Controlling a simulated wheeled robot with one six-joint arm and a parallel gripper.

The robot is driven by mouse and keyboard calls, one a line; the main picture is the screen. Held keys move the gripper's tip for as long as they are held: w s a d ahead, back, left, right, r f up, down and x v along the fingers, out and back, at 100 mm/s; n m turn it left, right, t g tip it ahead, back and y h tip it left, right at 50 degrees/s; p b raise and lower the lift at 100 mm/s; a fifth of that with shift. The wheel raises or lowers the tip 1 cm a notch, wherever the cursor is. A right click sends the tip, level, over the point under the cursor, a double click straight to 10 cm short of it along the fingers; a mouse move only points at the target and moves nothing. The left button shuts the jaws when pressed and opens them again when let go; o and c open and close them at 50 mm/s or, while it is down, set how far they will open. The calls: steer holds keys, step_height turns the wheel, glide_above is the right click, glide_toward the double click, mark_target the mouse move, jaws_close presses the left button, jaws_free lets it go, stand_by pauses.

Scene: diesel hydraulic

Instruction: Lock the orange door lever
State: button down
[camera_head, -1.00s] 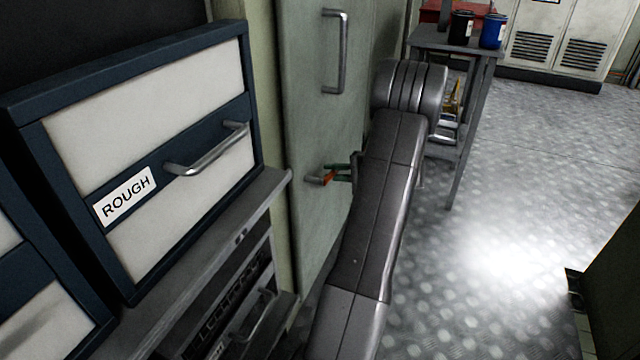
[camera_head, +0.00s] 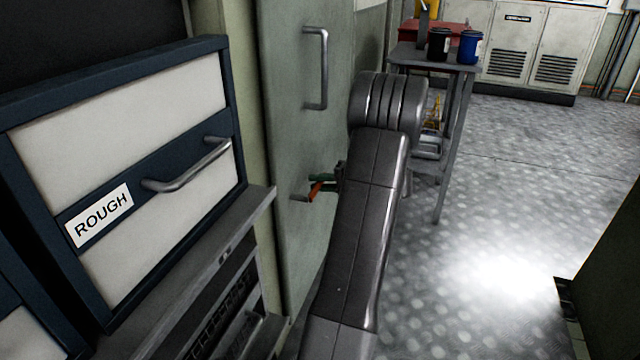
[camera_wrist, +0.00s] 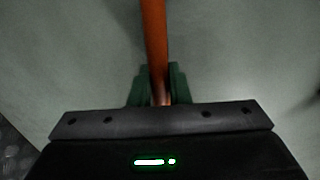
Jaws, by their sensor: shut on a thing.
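The orange door lever (camera_head: 315,190) sits on the grey-green door (camera_head: 305,150), below the door's metal pull handle (camera_head: 316,68). It slants down to the left in the head view. My gripper (camera_head: 325,182) is at the lever, its green fingers around it and shut on it. In the wrist view the lever (camera_wrist: 154,45) runs from the top edge down between the green fingers of my gripper (camera_wrist: 158,88). The part of the lever behind the gripper body is hidden.
A drawer cabinet labelled ROUGH (camera_head: 150,120) and a ledge (camera_head: 200,270) stand close on the left. A table (camera_head: 445,62) with a black can (camera_head: 439,44) and a blue can (camera_head: 470,47) stands beyond my arm. The metal floor (camera_head: 490,210) at right is open.

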steer(key=c, duration=1.4)
jaws_free()
steer(key=shift+r, duration=0.1)
steer(key=shift+c, duration=0.2)
steer(key=shift+d, duration=0.1)
steer(key=p+v, duration=0.4)
steer(key=v, duration=0.9)
steer(key=shift+s+d, duration=0.15)
steer(key=shift+d, duration=0.15)
steer(key=shift+a, duration=0.1)
steer(key=b+x, duration=0.4)
steer(key=x, duration=0.9)
steer(key=shift+a, duration=0.25)
